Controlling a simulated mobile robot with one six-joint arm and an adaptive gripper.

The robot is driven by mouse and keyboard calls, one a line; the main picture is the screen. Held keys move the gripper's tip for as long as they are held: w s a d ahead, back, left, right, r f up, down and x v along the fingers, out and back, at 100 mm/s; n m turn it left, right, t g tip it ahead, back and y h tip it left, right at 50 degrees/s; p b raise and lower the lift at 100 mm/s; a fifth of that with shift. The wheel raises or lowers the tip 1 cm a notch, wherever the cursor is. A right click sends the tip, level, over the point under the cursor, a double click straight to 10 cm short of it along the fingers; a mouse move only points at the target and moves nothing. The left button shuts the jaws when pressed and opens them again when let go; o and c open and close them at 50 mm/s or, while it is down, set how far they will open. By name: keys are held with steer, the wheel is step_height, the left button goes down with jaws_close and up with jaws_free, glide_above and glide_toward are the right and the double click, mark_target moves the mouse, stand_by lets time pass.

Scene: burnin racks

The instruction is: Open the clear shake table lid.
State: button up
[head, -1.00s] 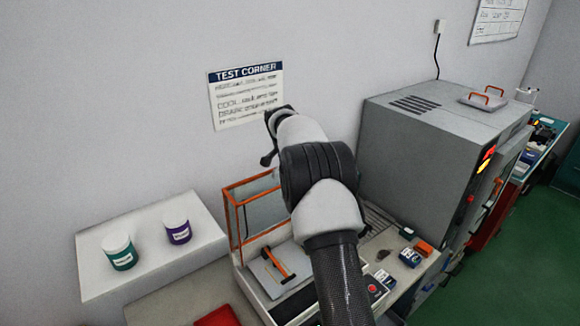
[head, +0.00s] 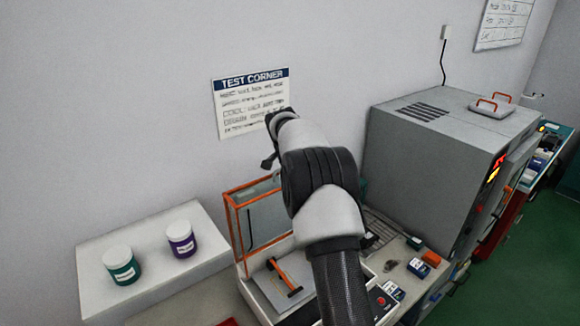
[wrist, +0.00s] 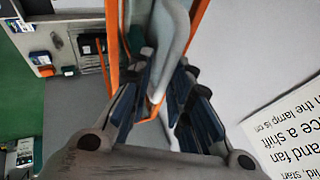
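The clear shake table lid (head: 262,218) has an orange frame and stands raised, roughly upright, at the back of the shake table (head: 262,300) in the head view. My arm covers its right part. An orange bar (head: 284,275) lies over a light plate on the table. In the wrist view, orange frame bars of the lid (wrist: 112,45) run past my gripper (wrist: 165,85). Its dark, blue-padded fingers are apart. A small orange piece shows between or beyond them; I cannot tell whether they touch it.
A large grey oven-like cabinet (head: 430,170) stands close on the right. A white shelf block (head: 150,270) with a teal jar (head: 122,265) and a purple jar (head: 181,239) is on the left. The wall with a Test Corner sign (head: 252,103) is close behind. Small boxes (head: 415,267) lie right of my arm.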

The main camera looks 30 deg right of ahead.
steer(key=shift+o, duration=0.8)
steer(key=shift+r, duration=0.1)
steer(key=shift+a+r, duration=0.1)
steer(key=shift+r, duration=0.15)
steer(key=v, duration=1.1)
steer(key=shift+r, duration=0.15)
steer(key=shift+s, duration=0.15)
steer(key=shift+a, duration=0.1)
